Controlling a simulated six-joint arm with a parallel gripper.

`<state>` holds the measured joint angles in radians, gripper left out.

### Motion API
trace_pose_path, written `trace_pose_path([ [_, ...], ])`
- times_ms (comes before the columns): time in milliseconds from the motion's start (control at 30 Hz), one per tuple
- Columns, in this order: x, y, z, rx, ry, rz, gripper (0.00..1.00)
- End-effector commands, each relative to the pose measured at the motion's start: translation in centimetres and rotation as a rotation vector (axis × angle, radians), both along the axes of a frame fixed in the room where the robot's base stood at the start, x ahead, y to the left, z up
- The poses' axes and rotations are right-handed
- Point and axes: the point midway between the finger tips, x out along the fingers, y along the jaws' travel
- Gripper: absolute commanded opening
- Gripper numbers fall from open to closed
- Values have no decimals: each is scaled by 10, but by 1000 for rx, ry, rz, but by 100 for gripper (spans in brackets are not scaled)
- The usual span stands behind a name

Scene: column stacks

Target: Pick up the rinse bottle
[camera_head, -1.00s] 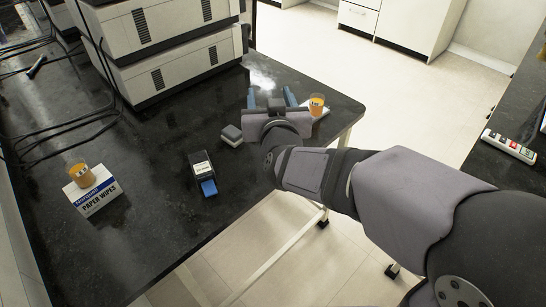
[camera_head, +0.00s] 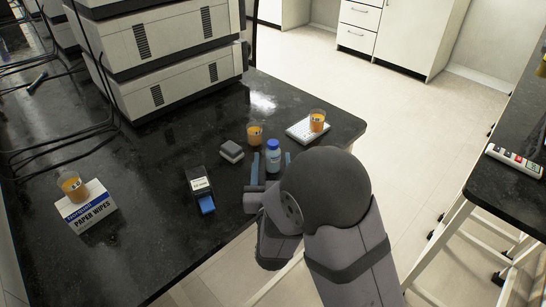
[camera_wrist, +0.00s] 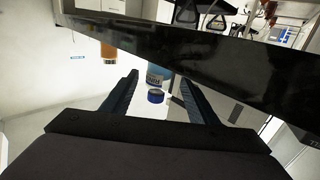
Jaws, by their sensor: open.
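The rinse bottle is most likely the small bottle with a blue cap and blue-and-white body (camera_head: 273,157), upright near the front right of the black bench. My gripper (camera_head: 271,167) is open and empty, with its blue-grey fingers pointing at the bottle, one on each side of it in the head view. In the wrist view, which looks inverted, the bottle (camera_wrist: 157,76) appears between the two fingertips (camera_wrist: 158,80), cap downward in the picture. I cannot tell whether the fingers reach fully around it. No contact is visible.
An amber cup (camera_head: 254,134) stands just behind the bottle. Another amber cup (camera_head: 317,121) stands on a white slab (camera_head: 300,132) to the right. A grey block (camera_head: 231,151), a black-and-blue box (camera_head: 200,187) and a paper wipes box (camera_head: 86,209) bearing an amber cup (camera_head: 71,186) lie left.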

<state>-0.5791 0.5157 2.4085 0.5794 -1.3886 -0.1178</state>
Motion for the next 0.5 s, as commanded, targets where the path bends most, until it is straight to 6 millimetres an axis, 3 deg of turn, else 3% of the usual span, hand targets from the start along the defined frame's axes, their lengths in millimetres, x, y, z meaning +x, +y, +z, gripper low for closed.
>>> trace_pose_path([
  [500,22,0,-1,-1,0,0,54],
])
